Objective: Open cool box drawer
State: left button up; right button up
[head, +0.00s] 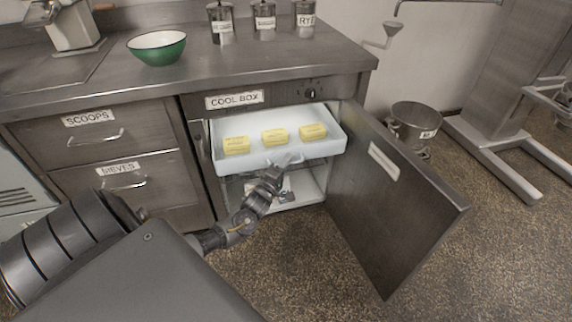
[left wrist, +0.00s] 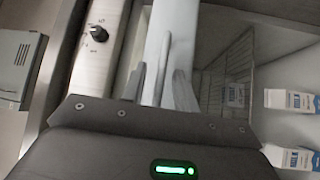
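The cool box (head: 235,99) is the steel compartment under the counter, its door (head: 390,195) swung wide open to the right. Its white drawer (head: 330,149) stands out past the cabinet front and holds three yellow butter blocks (head: 274,137). My left gripper (head: 287,163) is at the middle of the drawer front, by its grey handle. In the left wrist view its two fingers (left wrist: 160,88) straddle a thin grey bar against the white drawer front (left wrist: 185,40). Whether they press on it is unclear. My right gripper is not in view.
Below the drawer is a lower shelf with a wire rack (left wrist: 228,75) and several cartons (left wrist: 290,100). A green bowl (head: 157,47) and labelled canisters stand on the counter. A metal bucket (head: 415,122) is on the floor behind the door. Floor in front is clear.

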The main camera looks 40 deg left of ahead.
pick_arm(q)
grip_shut()
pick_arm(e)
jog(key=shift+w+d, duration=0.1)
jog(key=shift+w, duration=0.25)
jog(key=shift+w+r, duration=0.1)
pick_arm(q)
jog(key=shift+s+d, duration=0.1)
jog(key=shift+d, duration=0.1)
jog(key=s+d+p, duration=0.4)
jog(key=s+d, duration=0.1)
jog(key=d, duration=0.2)
jog(key=shift+s+d, duration=0.25)
jog(key=shift+d, duration=0.15)
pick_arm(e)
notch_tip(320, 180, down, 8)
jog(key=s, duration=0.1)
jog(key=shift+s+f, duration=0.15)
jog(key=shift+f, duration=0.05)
pick_arm(q)
jog(key=shift+o, duration=0.2)
grip_release()
